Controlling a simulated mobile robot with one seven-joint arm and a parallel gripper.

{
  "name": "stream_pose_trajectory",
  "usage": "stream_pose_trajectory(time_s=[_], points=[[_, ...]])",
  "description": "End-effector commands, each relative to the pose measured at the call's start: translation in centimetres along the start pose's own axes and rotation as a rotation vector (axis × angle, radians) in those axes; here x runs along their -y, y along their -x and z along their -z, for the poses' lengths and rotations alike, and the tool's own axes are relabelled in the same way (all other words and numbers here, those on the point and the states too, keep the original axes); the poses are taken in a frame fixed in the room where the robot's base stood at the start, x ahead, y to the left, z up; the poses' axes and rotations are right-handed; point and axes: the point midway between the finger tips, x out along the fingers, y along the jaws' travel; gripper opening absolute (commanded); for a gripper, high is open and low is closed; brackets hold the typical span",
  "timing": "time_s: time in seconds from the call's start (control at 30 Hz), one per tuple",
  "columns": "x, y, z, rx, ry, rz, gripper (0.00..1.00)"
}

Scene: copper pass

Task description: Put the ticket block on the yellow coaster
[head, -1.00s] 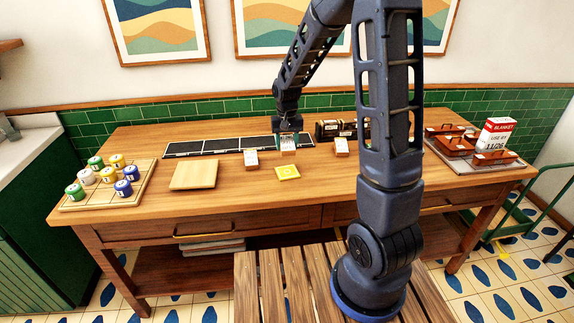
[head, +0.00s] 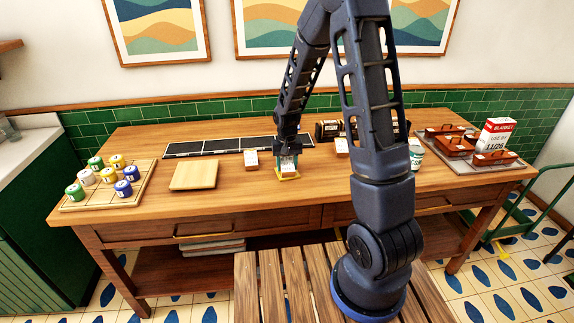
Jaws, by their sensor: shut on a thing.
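My gripper (head: 288,158) is low over the yellow coaster (head: 288,178) near the middle of the table. It is shut on a small white-faced ticket block (head: 288,166). The block is upright, directly above or on the coaster; I cannot tell whether its base touches. The gripper and block hide the back part of the coaster, and its front edge shows.
Similar blocks stand left (head: 251,160) and right (head: 342,147) of the gripper. A wooden board (head: 193,176), a rack of coloured canisters (head: 149,188) and a dark panel strip (head: 190,149) lie left. A cup (head: 416,158) and a tray (head: 460,167) are right.

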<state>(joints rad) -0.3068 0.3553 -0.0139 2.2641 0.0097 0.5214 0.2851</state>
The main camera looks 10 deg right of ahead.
Motion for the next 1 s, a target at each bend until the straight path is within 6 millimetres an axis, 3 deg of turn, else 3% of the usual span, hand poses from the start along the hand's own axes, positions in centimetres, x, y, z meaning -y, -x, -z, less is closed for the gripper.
stream_pose_trajectory(time_s=[0.17,0.2,0.3,0.67,0.87,1.0], points=[[0.0,-0.2,0.0,0.001,0.0,0.0,0.24],[0.0,-0.3,0.0,0.001,0.0,0.0,0.51],[0.0,-0.3,0.0,0.0,0.0,0.0,0.7],[0.0,0.0,0.0,-0.001,0.0,0.0,0.71],[0.0,2.2,0.1,-0.003,0.0,0.001,0.71],[0.0,4.8,0.1,-0.003,0.0,0.001,0.71]])
